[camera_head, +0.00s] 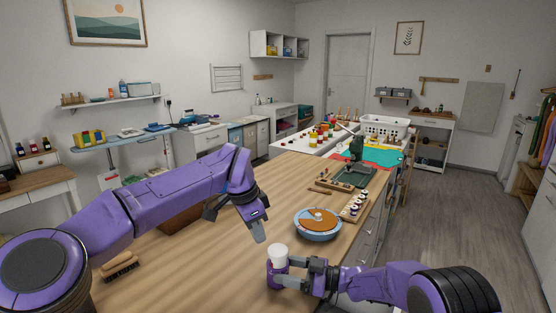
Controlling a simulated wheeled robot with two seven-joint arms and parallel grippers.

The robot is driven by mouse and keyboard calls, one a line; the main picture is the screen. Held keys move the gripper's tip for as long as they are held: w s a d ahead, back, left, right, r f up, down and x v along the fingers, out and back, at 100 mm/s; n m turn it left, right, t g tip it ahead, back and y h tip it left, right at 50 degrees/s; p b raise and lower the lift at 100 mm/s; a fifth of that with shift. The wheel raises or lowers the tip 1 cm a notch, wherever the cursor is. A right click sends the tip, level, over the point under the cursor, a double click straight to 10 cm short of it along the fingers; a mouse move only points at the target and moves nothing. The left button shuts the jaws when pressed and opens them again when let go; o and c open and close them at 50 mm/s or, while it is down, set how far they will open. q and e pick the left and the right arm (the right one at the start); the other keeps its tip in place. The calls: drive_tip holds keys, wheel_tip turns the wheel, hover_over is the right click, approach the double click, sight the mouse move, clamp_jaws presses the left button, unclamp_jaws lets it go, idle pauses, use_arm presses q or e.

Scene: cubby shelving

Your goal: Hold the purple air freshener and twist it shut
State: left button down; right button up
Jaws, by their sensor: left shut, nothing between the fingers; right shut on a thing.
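The purple air freshener (272,277) stands upright near the front edge of the wooden table (190,278), with a white top (278,253). My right gripper (285,275) comes in from the right and is shut on its purple body; the fingers hide part of it. I cannot tell whether its base touches the table. My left gripper (259,231) is shut and empty. It hangs above and slightly left of the white top, pointing down, apart from it.
A brush (119,265) lies at the left, and a brown box (181,214) sits behind my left arm.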

idle(0.3)
drive_tip(key=o, duration=1.2)
drive_tip(key=shift+o, duration=0.2)
